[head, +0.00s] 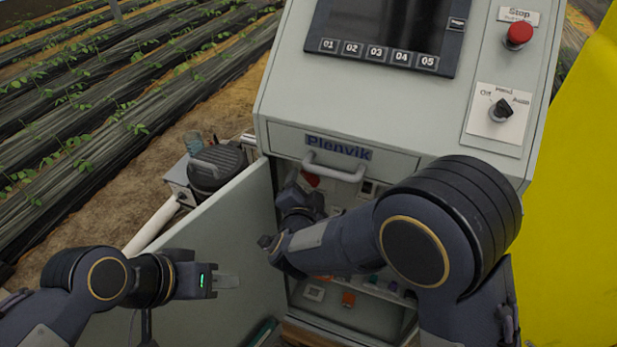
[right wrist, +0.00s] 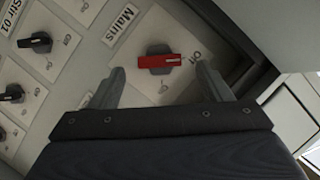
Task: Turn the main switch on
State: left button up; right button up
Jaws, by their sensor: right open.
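The main switch (right wrist: 155,62) is a red rotary handle on a dark base, on a white plate labelled "Mains". In the right wrist view its handle lies level, its marked end toward the "Off" print. My right gripper (right wrist: 160,82) is open, with one finger on either side below the handle, and nothing is held. In the head view a red part (head: 310,179) shows at the cabinet opening, beside my right wrist; my forearm hides much of the inside. My left gripper (head: 227,282) is in front of the open cabinet door; whether its fingers are apart is unclear.
Black rotary switches (right wrist: 35,42) sit left of the mains plate. The open cabinet door (head: 225,255) stands at the left of the opening. A drawer handle (head: 333,167) juts out above. The sloped console carries a red stop button (head: 519,34) and a selector knob (head: 501,109).

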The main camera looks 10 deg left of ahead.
aim_at(309, 181)
jog(key=shift+x, duration=2.05)
jog(key=c, duration=1)
jog(key=shift+o, duration=0.2)
jog(key=shift+f, duration=0.15)
jog(key=shift+f+m+t+y+b, duration=0.1)
jog(key=shift+m+t+b, duration=0.95)
jog(key=shift+m+b, duration=3.85)
jog(key=shift+f+m+t+y+b, duration=0.1)
jog(key=shift+m+t+b, duration=0.9)
jog(key=shift+b, duration=7.9)
jog(key=shift+f+m+t+y+b, duration=0.1)
jog(key=shift+m+t+b, duration=1.85)
jog(key=shift+b, duration=4.95)
jog(key=shift+r+m+g, duration=0.1)
jog(key=shift+m+g, duration=0.7)
jog(key=shift+m, duration=0.05)
jog(key=o, duration=1)
jog(key=shift+c, duration=0.2)
